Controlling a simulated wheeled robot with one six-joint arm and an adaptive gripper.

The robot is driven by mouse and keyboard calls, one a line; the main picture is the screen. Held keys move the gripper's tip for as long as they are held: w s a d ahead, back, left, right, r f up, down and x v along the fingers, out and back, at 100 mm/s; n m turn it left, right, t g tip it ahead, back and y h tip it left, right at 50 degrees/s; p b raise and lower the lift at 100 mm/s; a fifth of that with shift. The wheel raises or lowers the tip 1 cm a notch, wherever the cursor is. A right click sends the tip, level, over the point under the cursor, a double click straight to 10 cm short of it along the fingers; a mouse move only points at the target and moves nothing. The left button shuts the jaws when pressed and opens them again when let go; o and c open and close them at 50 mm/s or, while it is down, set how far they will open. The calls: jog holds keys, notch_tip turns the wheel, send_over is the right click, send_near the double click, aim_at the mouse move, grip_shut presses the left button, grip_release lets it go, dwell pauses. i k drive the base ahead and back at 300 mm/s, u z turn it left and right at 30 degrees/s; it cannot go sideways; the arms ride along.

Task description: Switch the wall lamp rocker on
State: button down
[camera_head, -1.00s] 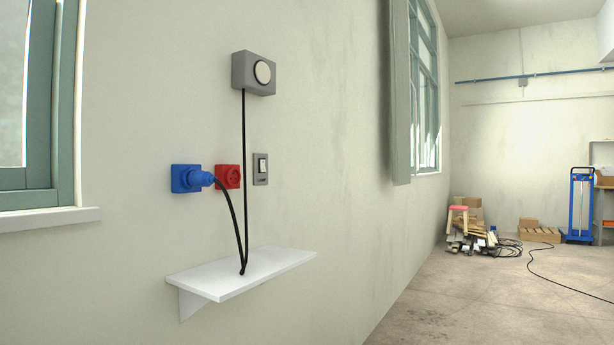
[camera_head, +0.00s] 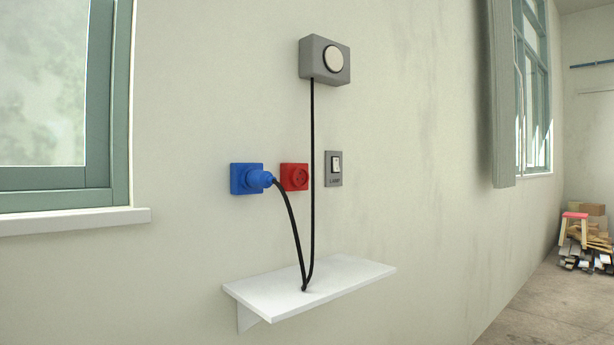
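The rocker switch (camera_head: 337,165) is a white rocker on a small grey plate (camera_head: 334,183) with a label at its lower part. It is on the wall, to the right of a red socket (camera_head: 294,177). Which way the rocker is tipped is too small to tell. Above it, a grey box with a round pale disc, likely the wall lamp (camera_head: 325,61), is fixed to the wall; its disc does not visibly glow. My gripper is not in this view.
A blue plug in a blue socket (camera_head: 246,179) sits left of the red socket. A black cable (camera_head: 312,170) hangs from the grey box to the plug, dipping at a white shelf (camera_head: 340,277) below the switch. A window (camera_head: 60,100) is at the left.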

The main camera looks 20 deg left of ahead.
aim_at(336, 168)
jog(key=u, duration=0.4)
jog(key=i, duration=0.4)
jog(key=u, duration=0.45)
